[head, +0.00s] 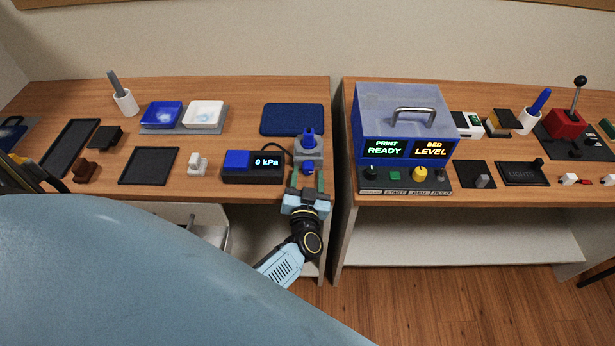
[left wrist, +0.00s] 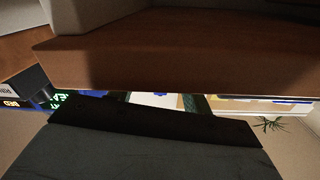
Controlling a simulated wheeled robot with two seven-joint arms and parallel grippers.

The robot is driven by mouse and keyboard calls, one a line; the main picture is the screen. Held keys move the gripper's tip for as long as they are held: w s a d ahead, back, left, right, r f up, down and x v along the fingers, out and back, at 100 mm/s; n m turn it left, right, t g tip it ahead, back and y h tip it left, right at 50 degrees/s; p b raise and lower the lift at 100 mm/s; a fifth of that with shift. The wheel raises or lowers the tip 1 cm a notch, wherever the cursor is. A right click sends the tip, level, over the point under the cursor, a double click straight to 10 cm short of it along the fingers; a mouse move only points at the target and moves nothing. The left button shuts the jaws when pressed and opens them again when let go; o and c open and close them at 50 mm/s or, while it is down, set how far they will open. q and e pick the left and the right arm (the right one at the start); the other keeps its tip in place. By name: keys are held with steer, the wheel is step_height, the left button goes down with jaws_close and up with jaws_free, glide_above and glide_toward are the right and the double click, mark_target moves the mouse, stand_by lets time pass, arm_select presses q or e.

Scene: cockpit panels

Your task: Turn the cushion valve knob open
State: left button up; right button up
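The valve is a grey block (head: 308,149) near the right end of the left desk, with a blue knob (head: 308,134) on top. A smaller blue part (head: 308,168) shows just in front of the block. My left gripper (head: 307,177) is at the desk's front edge, just in front of the valve. Its two fingers stand apart on either side of the small blue part; I cannot tell whether they touch it. A blue cushion (head: 292,119) lies behind the valve.
A box with a display reading 0 kPa (head: 267,162) stands left of the valve, joined by a dark cable. A gap separates this desk from the right desk with the blue printer box (head: 400,105). The desk's edge (left wrist: 180,60) fills much of the left wrist view.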

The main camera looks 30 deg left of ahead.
arm_select(q)
steer(key=shift+s, duration=0.1)
steer(key=p+v, duration=0.1)
steer(key=v, duration=1.2)
